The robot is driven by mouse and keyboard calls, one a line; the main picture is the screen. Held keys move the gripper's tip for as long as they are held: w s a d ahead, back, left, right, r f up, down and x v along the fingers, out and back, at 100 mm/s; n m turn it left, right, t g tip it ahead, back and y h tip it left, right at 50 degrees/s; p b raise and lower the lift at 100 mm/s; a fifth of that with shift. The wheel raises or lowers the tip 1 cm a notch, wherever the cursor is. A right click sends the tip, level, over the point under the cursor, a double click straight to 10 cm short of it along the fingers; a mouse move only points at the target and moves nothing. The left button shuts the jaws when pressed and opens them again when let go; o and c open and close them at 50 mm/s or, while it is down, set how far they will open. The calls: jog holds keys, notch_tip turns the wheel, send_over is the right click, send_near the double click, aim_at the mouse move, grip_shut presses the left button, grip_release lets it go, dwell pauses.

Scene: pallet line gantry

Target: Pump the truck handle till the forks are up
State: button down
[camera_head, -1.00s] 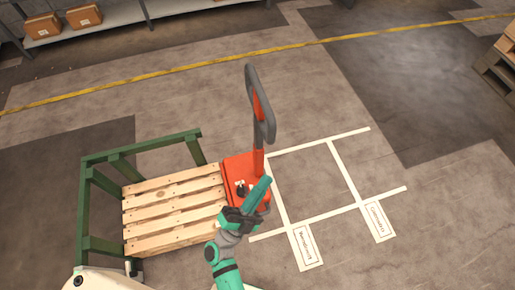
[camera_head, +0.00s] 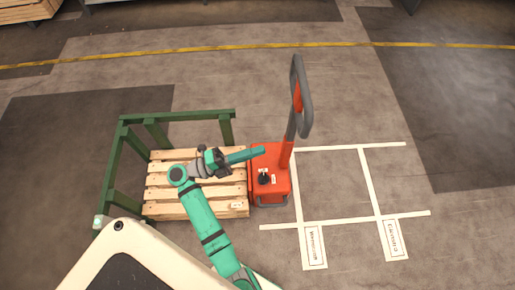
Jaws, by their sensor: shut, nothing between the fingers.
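The orange pallet truck (camera_head: 283,185) stands at the right end of a wooden pallet (camera_head: 160,209). Its orange and grey handle (camera_head: 301,100) stands nearly upright with a grey loop at the top. A small black knob (camera_head: 264,179) sits on the truck's body. The forks are hidden, so their height cannot be told. My gripper (camera_head: 262,151) is shut and empty. It points right, over the pallet's edge and the truck's body, with its tip just left of the handle's lower part and apart from it in the picture.
A green frame (camera_head: 180,116) surrounds the pallet at the back and left. White floor lines mark two bays right of the truck, with label plates (camera_head: 313,247) (camera_head: 394,240) at their front. Open floor lies behind, up to a yellow line (camera_head: 200,50).

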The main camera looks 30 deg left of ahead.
jog(key=x, duration=1.1)
jog(key=shift+w+d+r, duration=0.1)
jog(key=shift+w, duration=0.05)
